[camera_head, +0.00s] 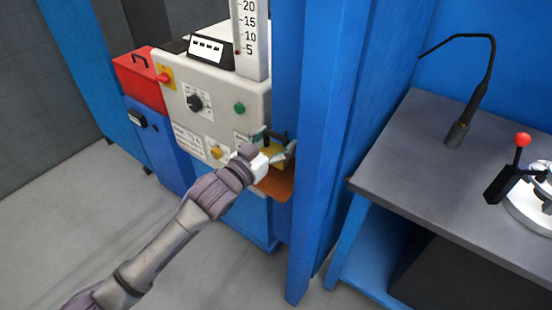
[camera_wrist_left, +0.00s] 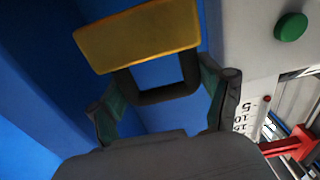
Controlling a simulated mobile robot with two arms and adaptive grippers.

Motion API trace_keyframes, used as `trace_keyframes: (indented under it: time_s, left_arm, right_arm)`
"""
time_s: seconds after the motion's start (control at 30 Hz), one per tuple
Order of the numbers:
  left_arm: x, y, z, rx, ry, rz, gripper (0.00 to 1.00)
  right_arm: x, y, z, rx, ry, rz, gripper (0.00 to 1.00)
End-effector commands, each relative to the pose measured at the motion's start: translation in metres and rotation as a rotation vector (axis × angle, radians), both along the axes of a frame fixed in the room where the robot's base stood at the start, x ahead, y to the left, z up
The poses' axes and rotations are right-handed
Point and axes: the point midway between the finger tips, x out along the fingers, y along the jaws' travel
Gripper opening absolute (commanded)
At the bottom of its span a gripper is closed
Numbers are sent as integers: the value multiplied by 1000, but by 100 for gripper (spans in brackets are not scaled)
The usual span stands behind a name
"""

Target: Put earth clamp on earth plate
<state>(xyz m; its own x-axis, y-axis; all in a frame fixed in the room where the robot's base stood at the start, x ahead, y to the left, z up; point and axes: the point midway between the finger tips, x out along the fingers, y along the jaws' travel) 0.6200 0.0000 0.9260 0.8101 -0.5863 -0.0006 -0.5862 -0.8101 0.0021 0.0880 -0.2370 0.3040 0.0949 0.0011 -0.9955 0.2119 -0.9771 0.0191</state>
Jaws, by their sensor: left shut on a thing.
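The earth clamp is a brass-yellow block with a black U-shaped handle (camera_wrist_left: 157,95); its yellow block (camera_wrist_left: 138,35) fills the top of the left wrist view. My left gripper (camera_head: 275,147) is shut on the handle, one finger at each side. In the head view the clamp (camera_head: 273,150) shows small, partly hidden by the gripper. An orange-brown plate, which looks like the earth plate (camera_head: 277,185), lies just below the gripper beside the blue post. I cannot tell whether clamp and plate touch. My right gripper is not in view.
A white control panel (camera_head: 215,120) with knobs and a green button (camera_head: 239,108) stands close on the left of the gripper. A blue post (camera_head: 322,140) rises close on its right. A grey bench (camera_head: 440,190) with a lamp stands farther right.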

Motion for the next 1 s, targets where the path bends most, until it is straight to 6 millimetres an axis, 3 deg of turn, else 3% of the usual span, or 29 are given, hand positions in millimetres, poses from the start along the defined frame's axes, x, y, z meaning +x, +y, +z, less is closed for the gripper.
trace_keyframes:
  time_s: [0.17,0.4,0.77,0.8,0.93,1.0]
  left_arm:
    - [0,0,-11,-3,-5,0,15]
    - [0,0,-41,-4,-5,0,15]
    - [0,0,-45,-3,-6,-1,15]
    - [0,0,-48,-1,-2,0,80]
    - [0,0,-48,0,-2,0,100]
    - [0,0,-48,0,-2,0,100]
  right_arm:
    - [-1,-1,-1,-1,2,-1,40]
    - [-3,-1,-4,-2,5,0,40]
    - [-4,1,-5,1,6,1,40]
    - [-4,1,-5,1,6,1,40]
    - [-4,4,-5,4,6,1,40]
    - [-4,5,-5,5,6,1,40]
